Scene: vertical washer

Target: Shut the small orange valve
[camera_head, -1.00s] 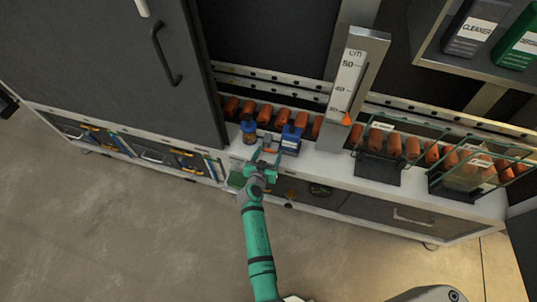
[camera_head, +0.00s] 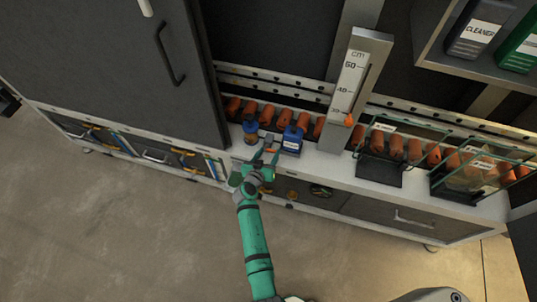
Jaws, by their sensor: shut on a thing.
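A small orange part (camera_head: 270,148), which looks like the small orange valve, sits at the front of the bench between two blue-topped units. My gripper (camera_head: 267,156) reaches up to it from the front, one finger on each side. The fingers are shut on it, though the contact is small and partly hidden. The angle the valve is turned to cannot be read at this size.
A blue unit (camera_head: 292,140) stands close on the right and a smaller blue-capped one (camera_head: 250,132) on the left. Orange cylinders line the bench behind. A tall cm gauge (camera_head: 352,85) stands farther right. The floor (camera_head: 150,220) in front is clear.

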